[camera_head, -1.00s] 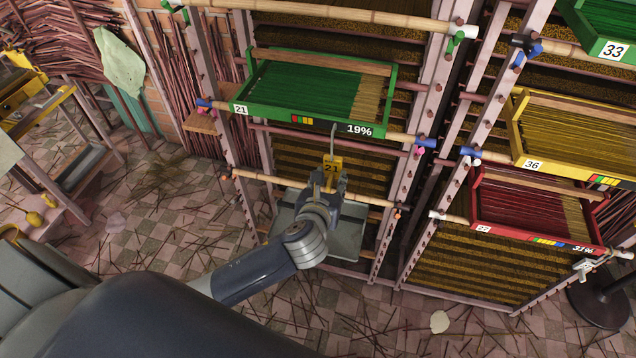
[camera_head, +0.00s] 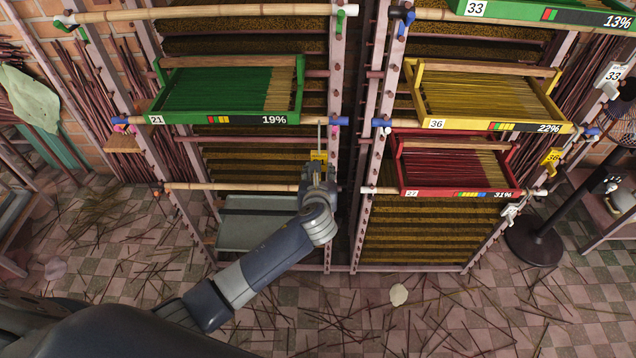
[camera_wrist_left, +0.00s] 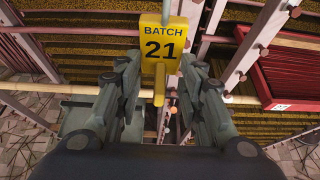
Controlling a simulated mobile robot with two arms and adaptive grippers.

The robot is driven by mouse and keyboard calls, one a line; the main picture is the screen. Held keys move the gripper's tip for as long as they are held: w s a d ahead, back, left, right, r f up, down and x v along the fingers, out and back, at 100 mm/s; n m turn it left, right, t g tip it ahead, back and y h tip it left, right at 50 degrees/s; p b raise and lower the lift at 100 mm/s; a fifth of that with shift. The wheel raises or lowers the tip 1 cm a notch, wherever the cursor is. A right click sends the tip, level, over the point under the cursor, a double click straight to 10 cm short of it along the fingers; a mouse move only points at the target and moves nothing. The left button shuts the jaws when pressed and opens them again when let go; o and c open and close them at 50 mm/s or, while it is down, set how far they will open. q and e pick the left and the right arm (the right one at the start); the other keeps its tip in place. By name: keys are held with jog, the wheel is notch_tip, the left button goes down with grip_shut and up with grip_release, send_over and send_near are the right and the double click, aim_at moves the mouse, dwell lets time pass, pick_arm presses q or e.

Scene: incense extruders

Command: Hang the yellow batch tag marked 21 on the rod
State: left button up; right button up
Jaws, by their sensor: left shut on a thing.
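The yellow batch tag marked 21 (camera_head: 318,156) is upright, with a grey hook rising from its top. My left gripper (camera_head: 318,175) is shut on the tag's lower stem; the wrist view shows the tag (camera_wrist_left: 163,45) above the fingers (camera_wrist_left: 160,88). In the head view the hook's top reaches the height of the bamboo rod (camera_head: 313,122) at the front of the green tray 21 (camera_head: 180,117), near the rod's right end. I cannot tell whether hook and rod touch. The hook's top is cut off in the wrist view. My right gripper is not in view.
A lower bamboo rod (camera_head: 240,187) crosses behind my gripper. A rack post (camera_head: 335,75) stands just right of the tag. The yellow tray 36 (camera_head: 490,126) and a red tray (camera_head: 455,192) are farther right. Another yellow tag (camera_head: 550,157) hangs beside tray 36.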

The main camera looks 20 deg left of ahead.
aim_at(319, 158)
pick_arm(q)
jog(key=shift+w+a+f+b, duration=0.15)
jog(key=shift+w+b, duration=0.2)
jog(key=shift+w, duration=0.2)
jog(key=shift+w+a+r+b, duration=0.15)
jog(key=shift+w+b, duration=0.2)
jog(key=shift+w, duration=0.2)
jog(key=shift+w+f+b, duration=0.15)
jog(key=shift+w+b, duration=0.15)
jog(key=w+b, duration=0.1)
jog(key=w+a+b, duration=0.1)
jog(key=w+b, duration=0.1)
jog(key=shift+w, duration=0.1)
notch_tip(319, 158, down, 2)
jog(key=shift+f+b, duration=0.1)
jog(key=shift+b, duration=0.2)
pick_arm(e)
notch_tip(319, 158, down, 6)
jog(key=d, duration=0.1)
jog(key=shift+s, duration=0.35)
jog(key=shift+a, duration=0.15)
pick_arm(q)
jog(key=o, duration=1.3)
jog(key=shift+o, duration=0.2)
